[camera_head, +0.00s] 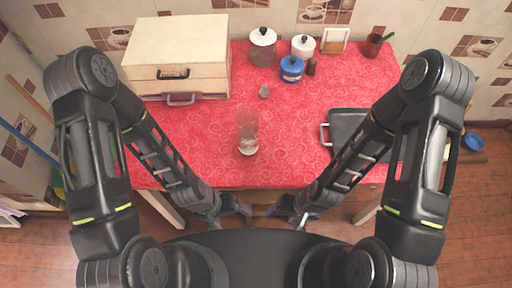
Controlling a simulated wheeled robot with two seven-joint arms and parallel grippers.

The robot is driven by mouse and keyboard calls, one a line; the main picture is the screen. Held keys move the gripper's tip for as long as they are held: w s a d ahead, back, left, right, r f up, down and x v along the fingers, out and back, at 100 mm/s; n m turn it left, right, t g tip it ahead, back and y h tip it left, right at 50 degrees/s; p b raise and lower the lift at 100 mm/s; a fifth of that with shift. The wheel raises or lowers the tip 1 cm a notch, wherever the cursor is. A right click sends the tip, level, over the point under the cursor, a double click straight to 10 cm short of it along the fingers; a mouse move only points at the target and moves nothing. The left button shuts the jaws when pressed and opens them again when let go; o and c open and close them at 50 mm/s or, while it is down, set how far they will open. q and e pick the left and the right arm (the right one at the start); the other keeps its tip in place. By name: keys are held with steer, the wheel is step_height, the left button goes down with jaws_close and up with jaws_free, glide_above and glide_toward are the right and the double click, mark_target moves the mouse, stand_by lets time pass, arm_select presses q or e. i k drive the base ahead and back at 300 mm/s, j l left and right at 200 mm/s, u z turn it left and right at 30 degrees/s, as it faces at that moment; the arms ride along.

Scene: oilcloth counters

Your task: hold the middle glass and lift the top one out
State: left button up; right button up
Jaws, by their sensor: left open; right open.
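A stack of clear nested glasses (248,132) stands upright on the red patterned oilcloth near the middle of the counter. The single glasses in it are hard to tell apart from here. My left gripper (236,210) is low at the counter's front edge, below and left of the stack, open and empty. My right gripper (299,220) is also low in front of the counter, to the right, open and empty. Neither gripper touches the stack.
A cream box with a handle (178,55) stands at the back left. Lidded jars (263,46) and a blue pot (291,69) stand at the back. A dark tray (350,125) is at the right. The cloth around the stack is clear.

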mark_target(246, 115)
steer(key=k+l+z, duration=0.2)
steer(key=k+l, duration=0.15)
steer(key=k+l+z, duration=0.2)
steer(key=l, duration=0.3)
steer(key=k+l+z, duration=0.2)
steer(key=k+l, duration=0.2)
steer(key=l, duration=0.1)
